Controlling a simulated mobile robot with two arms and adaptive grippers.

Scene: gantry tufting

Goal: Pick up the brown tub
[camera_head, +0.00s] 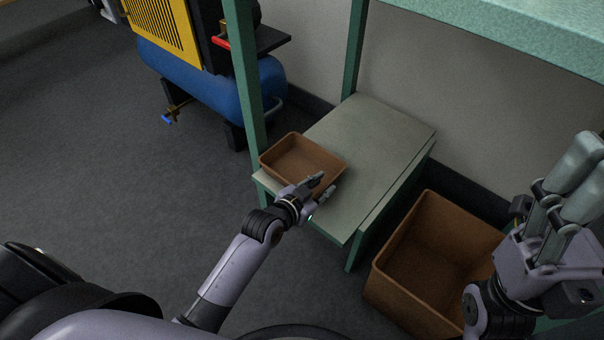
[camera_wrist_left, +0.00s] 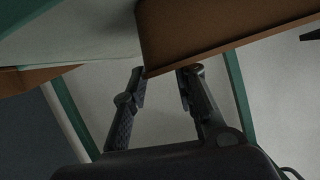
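The brown tub (camera_head: 300,156) is a shallow, open, empty box on the left end of a low grey-green shelf. It stands upright. My left gripper (camera_head: 321,187) is at the tub's near right side, its fingers spread apart. In the left wrist view, part of the tub (camera_wrist_left: 215,28) crosses the top, and its lower corner shows near the gap between the two fingertips (camera_wrist_left: 163,86). I cannot tell whether the fingers touch it. My right gripper (camera_head: 578,182) is at the right edge, away from the tub, with its fingers apart and nothing between them.
The low shelf (camera_head: 375,135) belongs to a green-framed bench with posts (camera_head: 243,60) and a higher top (camera_head: 520,25). A larger brown bin (camera_head: 435,255) stands right of the shelf. A blue tank with a yellow unit (camera_head: 215,88) stands behind left. The floor at left is clear.

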